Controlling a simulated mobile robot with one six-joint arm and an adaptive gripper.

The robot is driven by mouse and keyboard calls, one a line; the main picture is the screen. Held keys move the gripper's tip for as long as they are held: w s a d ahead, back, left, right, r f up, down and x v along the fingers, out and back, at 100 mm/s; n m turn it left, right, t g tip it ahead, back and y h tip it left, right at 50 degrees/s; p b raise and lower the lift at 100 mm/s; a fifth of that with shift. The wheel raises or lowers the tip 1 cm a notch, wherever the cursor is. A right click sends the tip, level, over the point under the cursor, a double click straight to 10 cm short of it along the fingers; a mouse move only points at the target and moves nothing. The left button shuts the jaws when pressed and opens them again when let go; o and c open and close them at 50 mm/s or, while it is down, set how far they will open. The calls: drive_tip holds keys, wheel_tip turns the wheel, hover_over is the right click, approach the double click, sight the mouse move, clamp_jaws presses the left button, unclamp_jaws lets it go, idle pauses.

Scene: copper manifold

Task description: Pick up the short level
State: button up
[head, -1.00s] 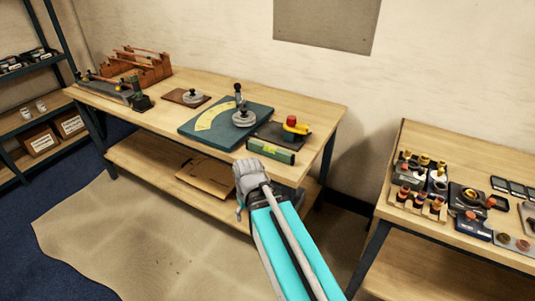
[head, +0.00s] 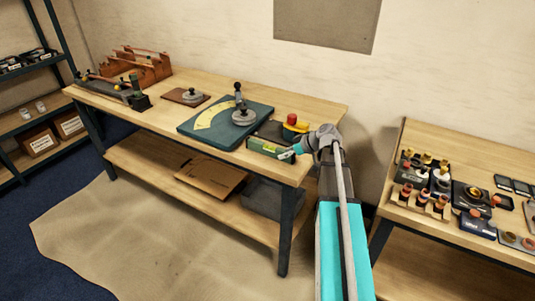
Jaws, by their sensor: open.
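The short level (head: 266,147) is a small green block lying near the front right edge of the left workbench (head: 300,172). In the head view my gripper (head: 290,153) is at the level's right end, pointing left toward it. The jaws are open. The level seems to rest on the bench. I cannot tell whether the fingers touch it.
A dark block with a red knob and yellow handle (head: 291,124) stands right behind the level. A teal plate with a yellow scale (head: 215,122) lies to its left. A second bench (head: 415,135) with small fittings stands at right.

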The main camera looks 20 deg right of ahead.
drive_tip(key=w+d+r+n+t, duration=0.1)
drive_tip(key=d+r+t, duration=0.1)
drive_tip(key=d, duration=0.5)
drive_tip(key=shift+w, duration=0.4)
drive_tip(key=b, duration=0.4)
approach(271, 146)
drive_tip(key=x, duration=0.3)
drive_tip(key=shift+s+d+f, duration=0.1)
drive_tip(key=shift+d+f, duration=0.1)
drive_tip(key=shift+w+a+f, duration=0.15)
drive_tip(key=shift+w+a, duration=0.2)
drive_tip(key=shift+w, duration=0.05)
drive_tip(key=shift+b+x, duration=1.4)
drive_tip(key=shift+x, duration=1.25)
drive_tip(key=shift+a, duration=0.1)
drive_tip(key=shift+c, duration=0.2)
